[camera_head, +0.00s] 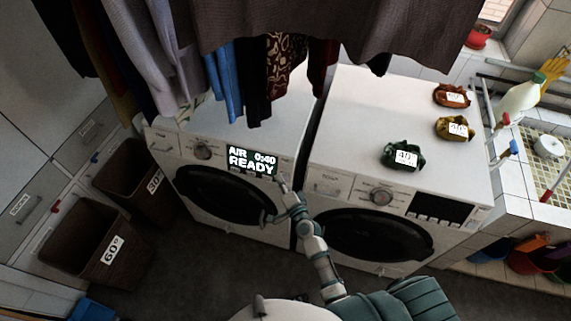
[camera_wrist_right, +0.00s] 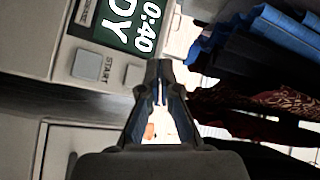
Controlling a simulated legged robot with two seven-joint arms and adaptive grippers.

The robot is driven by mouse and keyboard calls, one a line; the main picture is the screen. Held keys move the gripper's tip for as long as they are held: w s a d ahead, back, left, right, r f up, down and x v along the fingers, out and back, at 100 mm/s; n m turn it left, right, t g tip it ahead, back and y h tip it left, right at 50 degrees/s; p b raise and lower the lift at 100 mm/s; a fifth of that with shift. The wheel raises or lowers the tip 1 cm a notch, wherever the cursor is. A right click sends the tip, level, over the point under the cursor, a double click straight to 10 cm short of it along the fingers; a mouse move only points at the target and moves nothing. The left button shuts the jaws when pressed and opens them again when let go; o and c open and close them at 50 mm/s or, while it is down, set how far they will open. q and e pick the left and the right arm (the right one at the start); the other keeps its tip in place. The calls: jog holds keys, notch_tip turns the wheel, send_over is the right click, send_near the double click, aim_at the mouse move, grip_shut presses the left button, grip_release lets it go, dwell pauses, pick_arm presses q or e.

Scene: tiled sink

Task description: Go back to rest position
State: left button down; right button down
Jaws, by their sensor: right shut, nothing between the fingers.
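My right gripper (camera_head: 282,184) is in front of the left washing machine (camera_head: 286,133), near the lower right of its lit display (camera_head: 252,160). The display reads "AIR 0:40 READY". In the right wrist view, my right gripper (camera_wrist_right: 158,82) is shut and empty, with its fingertips close together. The START button (camera_wrist_right: 87,65) is to the left of the fingertips in that view, and part of the display (camera_wrist_right: 128,22) is above them. I cannot tell whether the fingertips touch the panel. My left gripper does not show in the head view.
Clothes (camera_head: 300,25) hang over the left machine. The right machine (camera_head: 365,110) carries green (camera_head: 388,158), yellow (camera_head: 444,130) and brown (camera_head: 440,94) tagged bundles. Two brown baskets (camera_head: 75,240) (camera_head: 125,165) stand at left. A sink with a white bottle (camera_head: 520,95) is at right.

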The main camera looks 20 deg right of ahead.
dwell(0.5)
jog(key=s+f+n+g+b, duration=0.1)
jog(key=s+f+n+g, duration=0.35)
jog(key=f, duration=0.75)
jog(key=s+f+n+g, duration=0.1)
jog(key=s+f+g, duration=0.1)
jog(key=s+f, duration=0.8)
jog(key=s+f+n+g+b, duration=0.1)
jog(key=s+f+n+g, duration=0.3)
jog(key=f, duration=1)
jog(key=s+d+f+n+g+h, duration=0.1)
jog(key=s+f, duration=0.4)
jog(key=s, duration=0.5)
jog(key=s+d+f+n+g+h, duration=0.1)
jog(key=s+d+f, duration=0.4)
jog(key=s, duration=0.6)
jog(key=s+d+f+n+g, duration=0.3)
jog(key=s+f, duration=0.3)
jog(key=s, duration=0.5)
jog(key=shift+g+h+b, duration=0.35)
jog(key=shift+g+h, duration=0.05)
jog(key=shift+g, duration=0.15)
